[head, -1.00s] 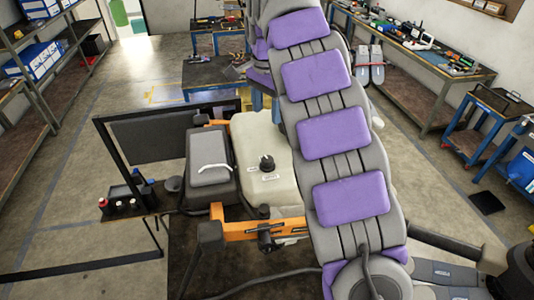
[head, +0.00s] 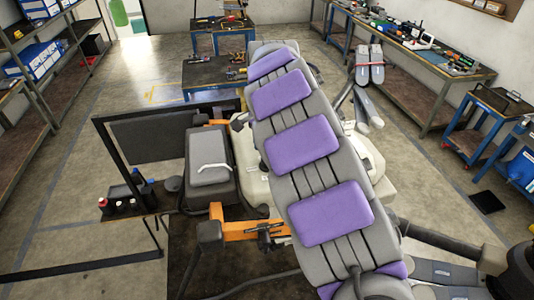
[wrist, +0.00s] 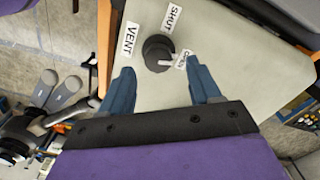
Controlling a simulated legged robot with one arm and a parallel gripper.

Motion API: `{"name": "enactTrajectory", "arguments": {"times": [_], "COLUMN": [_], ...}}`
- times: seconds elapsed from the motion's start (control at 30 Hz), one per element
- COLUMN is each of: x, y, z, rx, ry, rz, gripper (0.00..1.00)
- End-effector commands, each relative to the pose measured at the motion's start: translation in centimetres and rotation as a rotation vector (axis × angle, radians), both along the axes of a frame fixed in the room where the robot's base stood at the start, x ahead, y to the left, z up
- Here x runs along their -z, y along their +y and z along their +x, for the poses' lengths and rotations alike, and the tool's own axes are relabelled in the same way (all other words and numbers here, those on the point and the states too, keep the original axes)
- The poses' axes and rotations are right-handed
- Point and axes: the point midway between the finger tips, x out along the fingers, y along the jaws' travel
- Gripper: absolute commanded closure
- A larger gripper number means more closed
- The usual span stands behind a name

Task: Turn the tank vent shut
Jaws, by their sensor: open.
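The vent knob (wrist: 158,50) is a round black knob with a white pointer on the pale tank top (wrist: 240,62). Its pointer is turned toward the small OPEN label (wrist: 183,59). The SHUT label (wrist: 173,18) lies above it and the VENT label (wrist: 132,42) to its left. My gripper (wrist: 160,66) is open and empty, its two blue-grey fingers apart, with the knob just beyond and between the fingertip line. In the head view my arm hides the knob and much of the white tank (head: 255,187).
An orange frame bar (head: 240,230) and a grey box (head: 209,160) with a handle stand left of the tank. A black frame panel (head: 150,140) is farther left. Small bottles (head: 118,205) stand on a low tray. Workbenches line the right wall.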

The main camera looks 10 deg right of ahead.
Motion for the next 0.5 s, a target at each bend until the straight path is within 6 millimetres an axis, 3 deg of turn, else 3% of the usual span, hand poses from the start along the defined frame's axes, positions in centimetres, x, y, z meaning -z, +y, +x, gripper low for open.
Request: {"name": "enactTrajectory", "arguments": {"times": [0.2, 0.5], "x": [2.6, 3.4], "y": [0.0, 0.0], "z": [-0.1, 0.0], "rx": [0.001, -0.001], "ry": [0.004, -0.002], "rz": [0.000, -0.001], "gripper": [0.37, 0.37]}}
